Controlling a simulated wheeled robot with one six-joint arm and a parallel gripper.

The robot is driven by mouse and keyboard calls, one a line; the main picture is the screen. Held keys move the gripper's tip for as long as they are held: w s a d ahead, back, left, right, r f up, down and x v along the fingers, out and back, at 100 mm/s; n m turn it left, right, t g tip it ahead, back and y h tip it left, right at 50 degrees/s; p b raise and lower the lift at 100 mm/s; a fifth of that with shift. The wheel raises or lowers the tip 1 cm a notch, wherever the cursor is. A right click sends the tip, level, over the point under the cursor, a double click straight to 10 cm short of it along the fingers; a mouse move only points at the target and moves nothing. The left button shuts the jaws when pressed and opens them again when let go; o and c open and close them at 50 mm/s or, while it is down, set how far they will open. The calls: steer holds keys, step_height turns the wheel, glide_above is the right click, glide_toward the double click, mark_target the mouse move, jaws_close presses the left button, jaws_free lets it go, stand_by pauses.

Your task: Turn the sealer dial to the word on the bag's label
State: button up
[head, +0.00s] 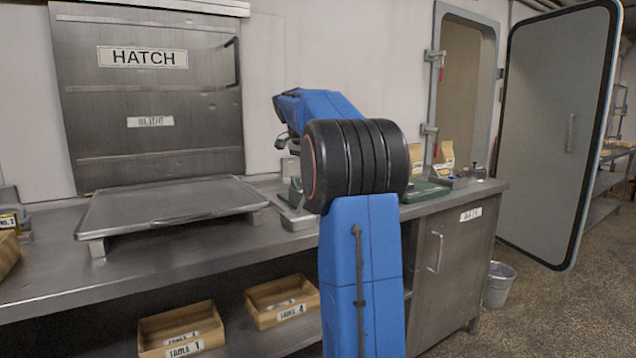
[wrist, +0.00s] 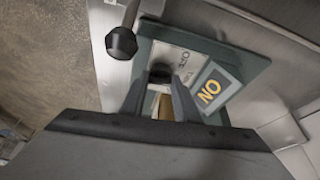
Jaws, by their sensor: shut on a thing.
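In the wrist view, my gripper (wrist: 159,84) has its two fingers closed around a small dark dial (wrist: 160,70) on a dark green unit (wrist: 242,62). A pale plate (wrist: 188,60) with small, hard-to-read print lies around the dial. A square sign beside it has yellow letters that look like NO (wrist: 209,91), perhaps ON seen upside down. A brownish patch shows between the fingers. In the head view, my arm hides the gripper and the dial. Paper bags (head: 445,155) stand on the counter right of my arm; their label words are too small to read.
A black ball-ended lever (wrist: 121,42) rises close to the fingers. A green base (head: 424,190) shows right of my arm. A raised metal tray (head: 165,208) sits before the HATCH door (head: 150,100). Labelled boxes (head: 180,330) are on the lower shelf. A bucket (head: 498,285) stands on the floor.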

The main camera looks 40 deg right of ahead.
steer(key=shift+m+g, duration=0.3)
steer(key=shift+m, duration=0.3)
steer(key=o, duration=1)
steer(key=shift+o, duration=0.2)
steer(key=shift+r, duration=0.1)
steer(key=v, duration=1.7)
steer(key=shift+r, duration=0.15)
steer(key=shift+w, duration=0.1)
